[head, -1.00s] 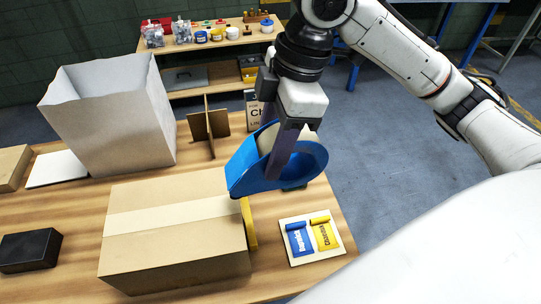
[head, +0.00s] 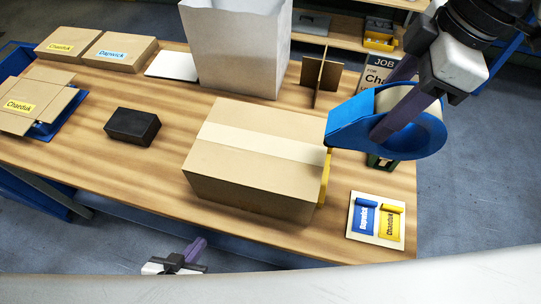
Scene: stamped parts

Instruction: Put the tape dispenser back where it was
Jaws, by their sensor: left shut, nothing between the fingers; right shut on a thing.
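The blue tape dispenser (head: 350,122) with a tan tape roll is held in the air by my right gripper (head: 385,125), over the right part of the table, just right of the taped cardboard box (head: 225,163). My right gripper is shut on it, one dark finger across its near side. My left gripper (head: 185,256) shows at the bottom, in front of the table's near edge, shut and empty.
A small board with blue and yellow stamp-like parts (head: 376,240) lies at the front right. A yellow piece (head: 325,180) is against the box's right side. A tall paper bag (head: 236,45), cardboard divider (head: 320,76) and black block (head: 132,125) stand on the table (head: 90,170).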

